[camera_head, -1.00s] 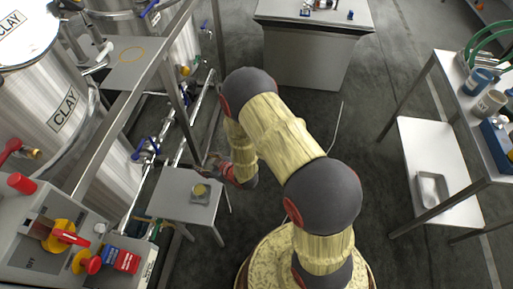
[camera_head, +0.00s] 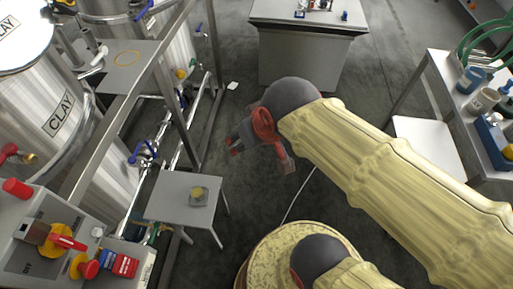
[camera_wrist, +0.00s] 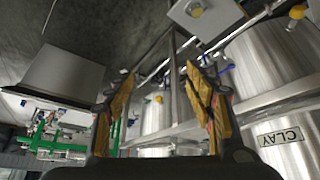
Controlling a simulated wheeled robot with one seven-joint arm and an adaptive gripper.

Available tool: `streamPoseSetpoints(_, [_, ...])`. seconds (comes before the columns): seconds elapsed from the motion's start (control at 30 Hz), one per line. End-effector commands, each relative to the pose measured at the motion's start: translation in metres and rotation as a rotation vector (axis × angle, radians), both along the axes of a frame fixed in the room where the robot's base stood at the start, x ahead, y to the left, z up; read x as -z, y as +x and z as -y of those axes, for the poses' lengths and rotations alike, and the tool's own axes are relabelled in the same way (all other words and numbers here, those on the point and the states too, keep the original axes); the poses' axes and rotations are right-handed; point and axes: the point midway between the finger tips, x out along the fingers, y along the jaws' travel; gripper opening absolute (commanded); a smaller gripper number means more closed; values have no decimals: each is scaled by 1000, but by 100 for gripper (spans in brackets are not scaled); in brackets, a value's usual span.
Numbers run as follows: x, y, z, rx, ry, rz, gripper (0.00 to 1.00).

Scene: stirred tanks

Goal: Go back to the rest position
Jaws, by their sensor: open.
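My gripper (camera_wrist: 160,105) is open and empty in the wrist view, its two yellow-padded fingers apart with nothing between them. In the head view my gripper (camera_head: 238,142) is partly hidden behind my wrist. It hangs in the air to the right of the small grey stool (camera_head: 165,207), above the floor. My arm is raised and bent, with a long yellow-covered link reaching to the right edge of the head view. A yellowish object on a small grey base (camera_head: 198,194) rests on the stool, apart from my gripper.
Steel tanks labelled CLAY (camera_head: 60,112) and a pipe frame (camera_head: 187,60) stand at the left. A control box with red knobs (camera_head: 50,245) is at the lower left. A grey cabinet (camera_head: 305,55) stands at the back. A table with cups (camera_head: 440,75) is at the right. Floor between is clear.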

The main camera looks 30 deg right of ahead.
Motion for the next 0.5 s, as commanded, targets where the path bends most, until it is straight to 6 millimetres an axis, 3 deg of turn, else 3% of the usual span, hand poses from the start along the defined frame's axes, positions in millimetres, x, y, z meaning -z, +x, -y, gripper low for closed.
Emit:
streamPoseSetpoints(0.1, [-6,-32,-3,12,22,-24,54])
streamPoseSetpoints(0.2, [-7,-43,-4,16,28,-37,54])
streamPoseSetpoints(0.5, [-7,-44,-5,15,29,-40,54])
